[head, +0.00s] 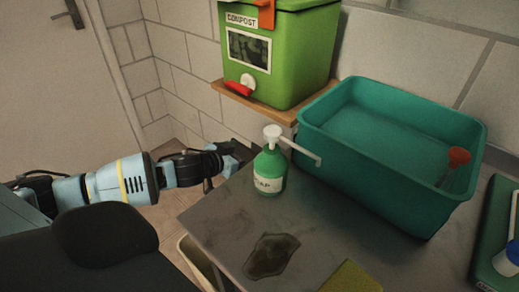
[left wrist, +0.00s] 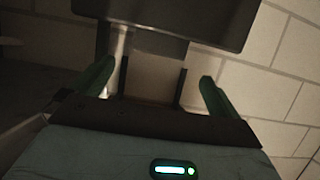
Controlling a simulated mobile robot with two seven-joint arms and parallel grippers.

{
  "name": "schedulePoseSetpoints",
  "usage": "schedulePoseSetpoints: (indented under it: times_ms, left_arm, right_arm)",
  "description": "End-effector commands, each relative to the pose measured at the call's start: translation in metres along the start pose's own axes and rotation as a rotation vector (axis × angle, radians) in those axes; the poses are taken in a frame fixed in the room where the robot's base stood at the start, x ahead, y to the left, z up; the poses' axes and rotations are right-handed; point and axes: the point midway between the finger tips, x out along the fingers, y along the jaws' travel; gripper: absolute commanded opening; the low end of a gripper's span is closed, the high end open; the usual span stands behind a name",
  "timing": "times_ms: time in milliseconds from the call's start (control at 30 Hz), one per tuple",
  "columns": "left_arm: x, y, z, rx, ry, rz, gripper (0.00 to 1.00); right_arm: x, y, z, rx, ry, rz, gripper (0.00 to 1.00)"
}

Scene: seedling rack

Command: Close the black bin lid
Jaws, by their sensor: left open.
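My left gripper (head: 230,158) reaches in from the left, low beside the far left edge of the grey table. Part of it is hidden by that edge. In the left wrist view the two green fingers of the gripper (left wrist: 154,84) stand wide apart with nothing held between them. A dark flat panel (left wrist: 175,12) lies beyond the fingers, with an upright piece below it. I cannot tell whether this panel is the black bin lid. No black bin can be clearly made out in the head view. My right gripper is not in view.
The grey table (head: 215,220) holds a green soap bottle (head: 270,172), a dark puddle (head: 270,255) and a teal basin (head: 370,180) with a red-headed tool (head: 458,157). A green compost box (head: 305,60) stands on a wooden shelf (head: 255,103). White block walls are close behind.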

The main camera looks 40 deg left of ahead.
Motion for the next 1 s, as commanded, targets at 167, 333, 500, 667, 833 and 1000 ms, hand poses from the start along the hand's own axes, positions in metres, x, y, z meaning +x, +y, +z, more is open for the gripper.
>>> schedulePoseSetpoints:
  times_ms: [167,333,500,667,833,1000]
  left_arm:
    - [0.019,0.001,-0.001,-0.001,0.003,0.0,1.0]
    - [0.04,0.001,0.0,-0.001,0.001,0.0,1.0]
    - [0.057,0.001,0.0,-0.001,0.001,0.0,1.0]
    - [0.067,0.001,0.0,0.0,0.0,0.0,1.0]
    - [0.07,0.001,0.0,0.001,0.0,0.001,1.0]
    - [0.07,0.001,0.0,0.001,0.0,0.001,1.0]
  right_arm:
    - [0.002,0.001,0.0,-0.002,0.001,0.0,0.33]
    - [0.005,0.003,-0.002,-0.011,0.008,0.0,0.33]
    - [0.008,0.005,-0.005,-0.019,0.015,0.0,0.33]
    - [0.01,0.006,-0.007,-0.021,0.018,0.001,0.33]
    - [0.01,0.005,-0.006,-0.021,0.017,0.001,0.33]
    - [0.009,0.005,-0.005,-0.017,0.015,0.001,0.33]
